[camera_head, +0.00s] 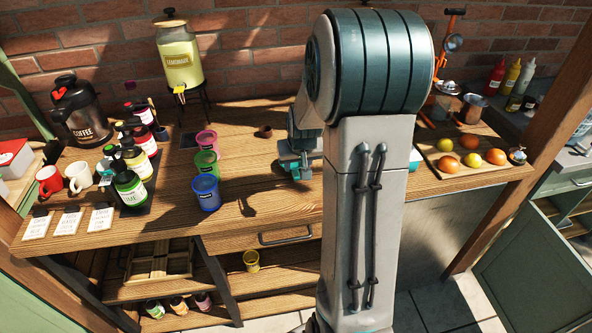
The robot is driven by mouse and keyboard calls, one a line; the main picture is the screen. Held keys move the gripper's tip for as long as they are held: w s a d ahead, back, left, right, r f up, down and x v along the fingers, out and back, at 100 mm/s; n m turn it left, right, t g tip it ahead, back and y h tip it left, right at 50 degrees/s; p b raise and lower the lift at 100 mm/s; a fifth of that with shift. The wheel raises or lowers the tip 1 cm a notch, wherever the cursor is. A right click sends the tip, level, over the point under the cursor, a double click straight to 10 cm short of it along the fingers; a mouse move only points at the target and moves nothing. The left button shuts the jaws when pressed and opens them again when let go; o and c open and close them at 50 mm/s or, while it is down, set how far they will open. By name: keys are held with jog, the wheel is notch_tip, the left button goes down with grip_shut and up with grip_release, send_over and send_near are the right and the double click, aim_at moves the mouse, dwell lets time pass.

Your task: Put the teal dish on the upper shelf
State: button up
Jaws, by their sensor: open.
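My gripper (298,172) is over the middle of the wooden tabletop, left of my arm's big upright link. It is open, and I see nothing between its fingers. A small teal edge (416,158) shows just right of my arm, by the fruit board; it may be the teal dish, but my arm hides most of it and I cannot tell its shape. Below the tabletop is an open shelf unit; its upper shelf (125,292) bears a wooden slatted crate (160,262). My arm hides the unit's right part.
Pink, green and blue cups (206,190) stand left of my gripper, with a small brown cup (265,131) behind. Bottles, mugs and a coffee urn (78,112) crowd the left. A fruit board (462,168) lies right. A yellow cup (251,261) stands under the table below the drawer.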

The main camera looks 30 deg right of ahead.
jog(key=s+a+r+n, duration=0.2)
jog(key=s+a+r, duration=0.8)
jog(key=r, duration=0.1)
jog(key=s+a+n+y, duration=0.1)
jog(key=s+a, duration=0.4)
jog(key=s, duration=0.6)
jog(key=shift+s+a+r+g+b, duration=0.3)
jog(key=shift+s+a+r+g, duration=0.05)
jog(key=shift+g, duration=0.05)
jog(key=shift+s+a, duration=0.15)
jog(key=shift+s, duration=0.25)
jog(key=shift+c, duration=0.5)
